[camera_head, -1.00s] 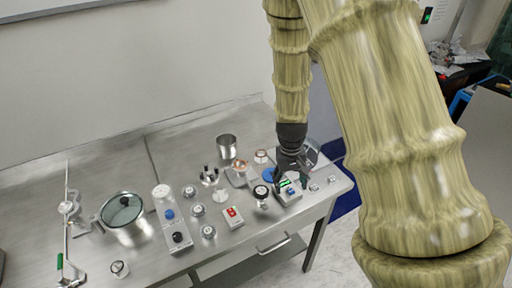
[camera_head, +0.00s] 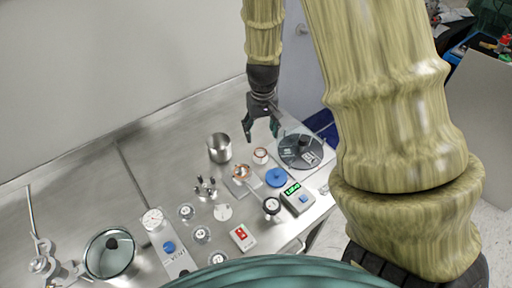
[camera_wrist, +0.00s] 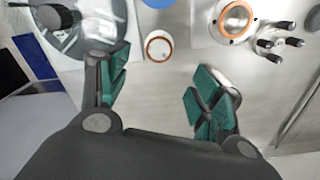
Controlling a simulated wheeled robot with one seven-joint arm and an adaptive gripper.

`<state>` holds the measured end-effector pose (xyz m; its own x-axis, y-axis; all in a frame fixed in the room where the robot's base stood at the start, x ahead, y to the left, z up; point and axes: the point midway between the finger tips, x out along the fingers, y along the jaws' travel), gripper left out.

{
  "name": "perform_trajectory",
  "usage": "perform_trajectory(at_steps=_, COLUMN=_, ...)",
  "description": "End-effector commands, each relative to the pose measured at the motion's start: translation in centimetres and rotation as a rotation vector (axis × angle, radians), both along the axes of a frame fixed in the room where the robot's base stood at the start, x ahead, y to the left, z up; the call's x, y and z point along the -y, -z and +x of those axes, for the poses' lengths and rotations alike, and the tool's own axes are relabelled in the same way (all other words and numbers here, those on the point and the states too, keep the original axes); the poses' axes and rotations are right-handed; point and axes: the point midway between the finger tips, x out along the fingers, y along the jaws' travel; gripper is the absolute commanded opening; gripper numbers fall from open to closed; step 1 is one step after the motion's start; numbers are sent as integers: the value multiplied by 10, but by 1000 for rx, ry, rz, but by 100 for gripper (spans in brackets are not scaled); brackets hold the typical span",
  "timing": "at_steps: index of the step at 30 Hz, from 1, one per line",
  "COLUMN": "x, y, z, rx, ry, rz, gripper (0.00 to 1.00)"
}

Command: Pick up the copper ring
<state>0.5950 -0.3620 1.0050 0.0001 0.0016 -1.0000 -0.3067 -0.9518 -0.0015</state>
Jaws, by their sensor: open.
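Two copper-coloured rings show. One is a small loose-looking ring with a pale centre (camera_wrist: 147,47), at the upper middle of the wrist view; in the head view it is the small copper-and-white round piece (camera_head: 261,156). The other is a wider copper ring (camera_wrist: 222,22) around a metal port on a square plate, also in the head view (camera_head: 241,172). I cannot tell for sure which is the task's ring. My gripper (camera_head: 262,136) is open and empty above the back of the table. In the wrist view its teal fingertips (camera_wrist: 160,88) are apart, with the small ring beyond the gap.
A glass-like disc (camera_head: 301,151) lies right of the small ring, a blue disc (camera_head: 276,179) in front. A steel cup (camera_head: 220,149) stands to the left; in the wrist view the right finger partly covers it. A box with green display (camera_head: 297,198) and several gauges stand nearer.

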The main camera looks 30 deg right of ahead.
Motion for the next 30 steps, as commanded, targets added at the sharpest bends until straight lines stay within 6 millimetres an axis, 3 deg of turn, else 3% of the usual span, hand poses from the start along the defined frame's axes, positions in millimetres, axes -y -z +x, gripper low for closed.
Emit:
perform_trajectory(at_steps=9, x=1, y=38, z=18, rx=-19, ry=1, rz=-1, gripper=65)
perform_trajectory(at_steps=17, x=3, y=45, z=16, rx=-19, ry=3, rz=0, gripper=65)
perform_trajectory(at_steps=30, x=3, y=86, z=17, rx=-23, ry=3, rz=0, gripper=65)
